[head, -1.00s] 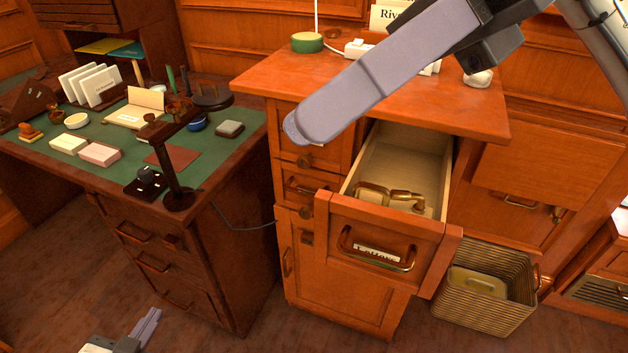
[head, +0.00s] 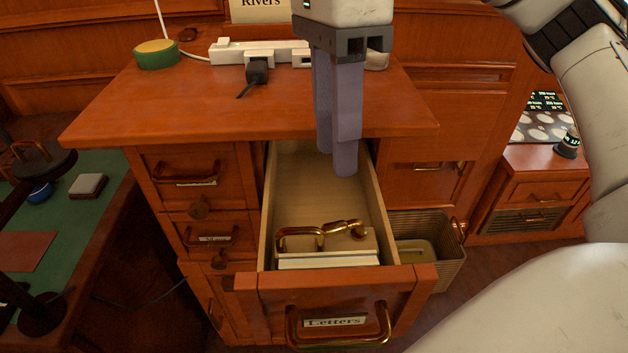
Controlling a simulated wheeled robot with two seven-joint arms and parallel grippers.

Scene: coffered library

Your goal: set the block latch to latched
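The pulled-out drawer (head: 383,208) is labelled "Letters". In it a pale block (head: 330,261) sits towards the front, with brass fittings on top. They are a looped brass handle (head: 299,233) and a brass lever (head: 342,225) with a round knob at its right end. The lever appears to be the block latch; I cannot tell its setting. My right gripper (head: 336,163) points down over the back of the drawer, above and behind the brass parts and apart from them. Its grey fingers overlap in this view, so their gap is unclear. My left gripper is out of view.
The cabinet top (head: 200,105) bears a power strip (head: 262,50), a black plug (head: 257,72) and a green-sided round thing (head: 156,54). A wicker basket (head: 452,262) stands right of the drawer. A green-topped desk (head: 85,215) is at left.

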